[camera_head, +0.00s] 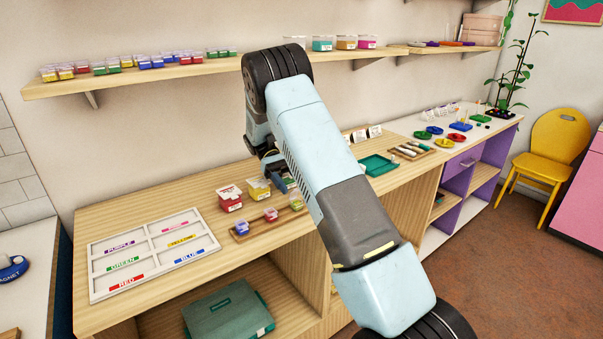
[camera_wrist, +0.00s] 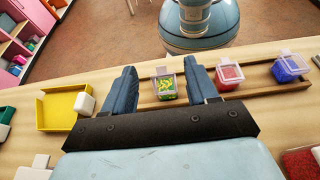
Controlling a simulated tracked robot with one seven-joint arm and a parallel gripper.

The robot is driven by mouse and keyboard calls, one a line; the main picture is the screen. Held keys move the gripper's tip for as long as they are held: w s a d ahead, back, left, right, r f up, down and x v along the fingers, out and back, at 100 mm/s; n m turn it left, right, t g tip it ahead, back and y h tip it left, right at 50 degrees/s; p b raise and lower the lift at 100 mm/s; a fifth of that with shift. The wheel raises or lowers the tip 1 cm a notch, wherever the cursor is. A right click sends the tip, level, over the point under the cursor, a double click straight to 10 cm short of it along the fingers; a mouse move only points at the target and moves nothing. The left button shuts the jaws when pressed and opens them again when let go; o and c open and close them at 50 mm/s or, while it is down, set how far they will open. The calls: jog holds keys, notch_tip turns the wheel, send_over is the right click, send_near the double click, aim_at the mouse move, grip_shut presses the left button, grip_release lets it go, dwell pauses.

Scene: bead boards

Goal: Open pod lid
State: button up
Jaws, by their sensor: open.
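In the wrist view, a small clear pod with yellow-green beads (camera_wrist: 166,87) stands on a narrow wooden tray (camera_wrist: 262,82). Its pale lid (camera_wrist: 161,71) appears shut. My gripper (camera_wrist: 160,66) is open and empty, with one finger on each side of this pod in the picture; I cannot tell whether either touches it. A red pod (camera_wrist: 229,75) and a blue-purple pod (camera_wrist: 290,68) stand to the right on the same tray. In the head view, the red pod (camera_head: 270,214) and purple pod (camera_head: 242,228) show left of my arm, which mostly hides my gripper.
A yellow scoop-like tray (camera_wrist: 62,111) lies left of the pods in the wrist view. In the head view, labelled red (camera_head: 230,198) and yellow (camera_head: 258,190) boxes stand behind the pods. A white sorting board (camera_head: 150,252) lies at left. A shelf (camera_head: 150,77) runs above the counter.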

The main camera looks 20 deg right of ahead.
jog(key=s+r, duration=1.2)
jog(key=s, duration=0.2)
dwell(0.4)
jog(key=shift+d, duration=0.1)
jog(key=t+y, duration=0.4)
jog(key=t, duration=0.9)
send_over(295, 190)
jog(key=f, duration=1.3)
jog(key=shift+w+d+f, duration=0.1)
jog(key=shift+w+f, duration=0.1)
jog(key=shift+f, duration=0.05)
